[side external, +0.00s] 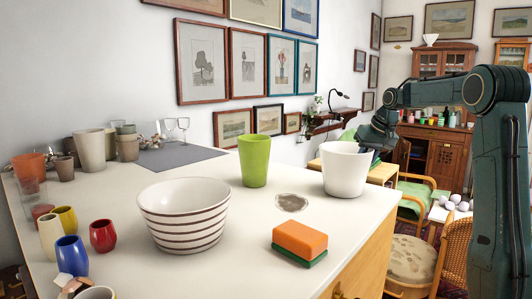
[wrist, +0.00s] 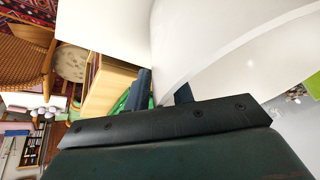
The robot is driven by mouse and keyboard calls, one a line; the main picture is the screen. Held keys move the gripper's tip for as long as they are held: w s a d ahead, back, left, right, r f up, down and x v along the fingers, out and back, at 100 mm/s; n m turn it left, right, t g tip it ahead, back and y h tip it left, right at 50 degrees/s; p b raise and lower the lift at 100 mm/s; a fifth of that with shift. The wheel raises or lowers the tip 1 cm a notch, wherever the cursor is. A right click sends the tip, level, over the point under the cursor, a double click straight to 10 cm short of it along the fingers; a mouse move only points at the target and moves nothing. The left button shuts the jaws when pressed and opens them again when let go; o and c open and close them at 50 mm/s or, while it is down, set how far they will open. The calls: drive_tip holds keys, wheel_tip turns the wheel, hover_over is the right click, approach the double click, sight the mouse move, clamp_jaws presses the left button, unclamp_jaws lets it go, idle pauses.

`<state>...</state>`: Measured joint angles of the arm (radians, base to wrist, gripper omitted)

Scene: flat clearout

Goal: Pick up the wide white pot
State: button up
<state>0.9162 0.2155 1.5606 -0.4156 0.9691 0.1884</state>
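The wide white pot (side external: 346,172) stands upright on the white table near its right edge. My gripper (side external: 370,142) is at the pot's far right rim, its tips partly hidden behind the pot. In the wrist view the pot (wrist: 215,35) fills the upper right. My two dark fingertips (wrist: 164,94) lie close together on either side of its wall, one outside and one inside. The pot appears to rest on the table.
A green cup (side external: 254,160) stands left of the pot. Several cups crowd the table's left side. A chair (side external: 415,255) stands beyond the table's right edge.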

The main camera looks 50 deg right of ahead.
clamp_jaws()
drive_tip(key=shift+r, duration=0.2)
drive_tip(key=shift+r, duration=4.75)
drive_tip(key=shift+r, duration=0.1)
